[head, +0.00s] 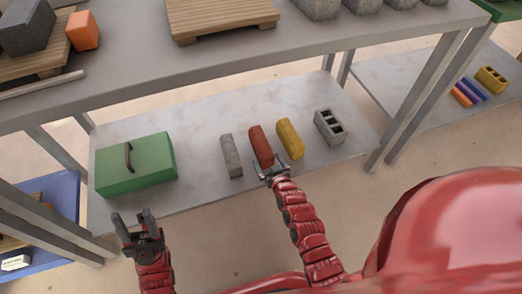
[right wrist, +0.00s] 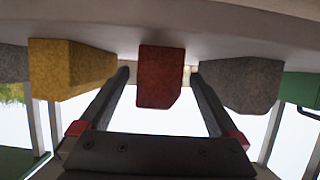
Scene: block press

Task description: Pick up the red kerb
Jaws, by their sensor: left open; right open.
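The red kerb (head: 261,143) lies on the lower shelf (head: 190,125), between a grey kerb (head: 231,157) and a yellow kerb (head: 290,138). My right gripper (head: 271,170) is open at the near end of the red kerb. In the right wrist view the red kerb (right wrist: 160,78) shows between the two open fingers, with a gap on each side; the view appears upside down. My left gripper (head: 133,224) is open and empty, in front of the shelf's left part, away from the kerbs.
A green toolbox (head: 136,165) stands on the shelf's left. A grey hollow block (head: 329,127) stands to the right of the yellow kerb. The upper tabletop (head: 140,60) overhangs the back of the shelf. Table legs (head: 424,90) stand at the right.

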